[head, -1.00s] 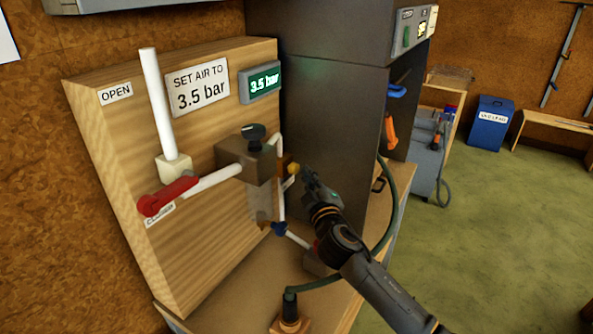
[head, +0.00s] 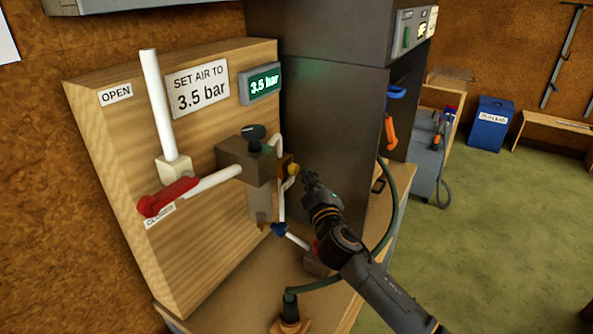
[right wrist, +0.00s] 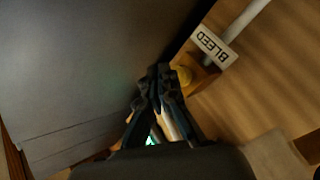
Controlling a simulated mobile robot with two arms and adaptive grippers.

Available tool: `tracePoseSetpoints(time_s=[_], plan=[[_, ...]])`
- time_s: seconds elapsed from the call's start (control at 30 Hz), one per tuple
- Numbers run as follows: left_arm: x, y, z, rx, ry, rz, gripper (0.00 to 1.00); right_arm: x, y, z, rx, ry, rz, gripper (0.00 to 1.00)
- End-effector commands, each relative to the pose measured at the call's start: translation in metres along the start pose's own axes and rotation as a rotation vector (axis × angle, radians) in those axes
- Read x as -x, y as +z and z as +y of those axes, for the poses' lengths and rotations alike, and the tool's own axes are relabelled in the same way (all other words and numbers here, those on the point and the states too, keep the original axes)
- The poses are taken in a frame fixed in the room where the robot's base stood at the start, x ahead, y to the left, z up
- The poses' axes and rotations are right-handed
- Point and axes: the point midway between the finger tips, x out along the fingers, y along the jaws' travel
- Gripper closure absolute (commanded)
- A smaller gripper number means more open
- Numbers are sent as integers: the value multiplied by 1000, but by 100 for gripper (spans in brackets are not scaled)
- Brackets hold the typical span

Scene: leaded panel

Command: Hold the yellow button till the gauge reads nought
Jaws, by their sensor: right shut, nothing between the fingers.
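The yellow button (head: 293,169) sits on a small brown block beside the grey valve body, at the right side of the wooden panel. In the right wrist view the yellow button (right wrist: 184,75) shows just beyond my fingertips, below a label reading BLEED (right wrist: 213,46). My right gripper (head: 309,177) is shut and empty, a little to the right of the button with a small gap between them in the head view. The gauge (head: 264,84) is a green display reading 3.5 bar. My left gripper is not in view.
A dark cabinet (head: 335,130) stands right behind my gripper. A green hose (head: 393,215) loops near my arm.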

Motion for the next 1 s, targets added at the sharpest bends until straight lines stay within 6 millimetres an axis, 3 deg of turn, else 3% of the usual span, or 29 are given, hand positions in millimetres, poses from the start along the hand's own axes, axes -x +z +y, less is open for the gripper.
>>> tracePoseSetpoints(time_s=[1.0], plan=[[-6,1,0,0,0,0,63,-8,-6,-5,-1,0,0,100]])
